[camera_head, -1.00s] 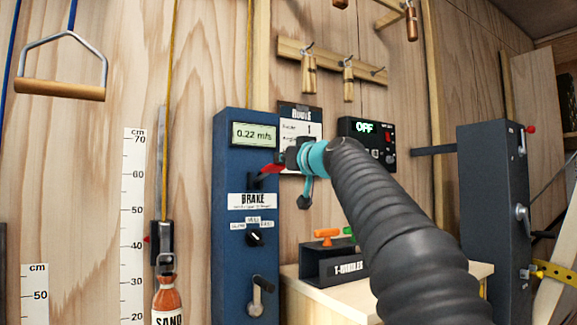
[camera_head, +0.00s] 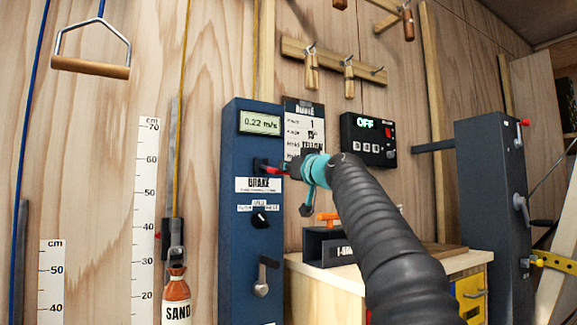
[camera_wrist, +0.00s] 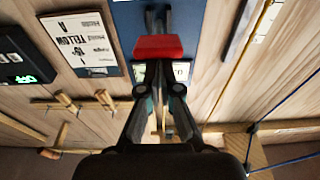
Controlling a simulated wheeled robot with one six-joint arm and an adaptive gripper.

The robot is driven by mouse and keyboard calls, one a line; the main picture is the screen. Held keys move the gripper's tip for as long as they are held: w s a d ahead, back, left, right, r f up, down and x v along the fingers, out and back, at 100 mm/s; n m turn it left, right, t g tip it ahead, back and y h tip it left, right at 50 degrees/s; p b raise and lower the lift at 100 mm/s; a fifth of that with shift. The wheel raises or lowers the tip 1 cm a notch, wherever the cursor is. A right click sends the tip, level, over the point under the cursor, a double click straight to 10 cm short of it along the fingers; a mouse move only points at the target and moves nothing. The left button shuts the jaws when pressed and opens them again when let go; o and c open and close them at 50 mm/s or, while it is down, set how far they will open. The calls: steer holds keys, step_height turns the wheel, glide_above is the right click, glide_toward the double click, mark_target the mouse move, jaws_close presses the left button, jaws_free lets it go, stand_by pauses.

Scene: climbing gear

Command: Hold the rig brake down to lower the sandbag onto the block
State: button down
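The brake lever (camera_head: 271,169) has a red grip and sits on the blue rig column (camera_head: 236,220). My gripper (camera_head: 288,170) is at the lever's end. In the wrist view the red grip (camera_wrist: 158,47) lies across the line of my gripper's fingers (camera_wrist: 158,86); their tips are partly hidden and I cannot tell whether they clamp it. The display (camera_head: 260,122) reads 0.22 m/s. The orange sandbag (camera_head: 176,286) hangs upright from a dark carriage (camera_head: 172,240) beside the cm scale (camera_head: 146,200), its top just under 30. Its bottom is out of frame, and no block shows.
A control box (camera_head: 367,139) reading OFF is on the wall right of my gripper. Below is a bench (camera_head: 325,283) with a dark T-handle holder (camera_head: 330,245). A dark column (camera_head: 487,220) stands at the right. Wooden handles hang above.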

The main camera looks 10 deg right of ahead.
steer(key=shift+w+f, duration=0.35)
steer(key=shift+f, duration=0.55)
steer(key=shift+d+f, duration=0.1)
steer(key=shift+d, duration=0.05)
stand_by(2.0)
step_height(320, 180, up, 6)
steer(key=s+p, duration=0.2)
steer(key=p, duration=0.2)
steer(key=s+d+f+b, duration=0.3)
steer(key=s+f+b, duration=0.2)
steer(key=s, duration=0.2)
steer(key=shift+s+d+f+b, duration=0.2)
steer(key=shift+s+f+b, duration=0.1)
steer(key=shift+f+b, duration=0.1)
stand_by(0.7)
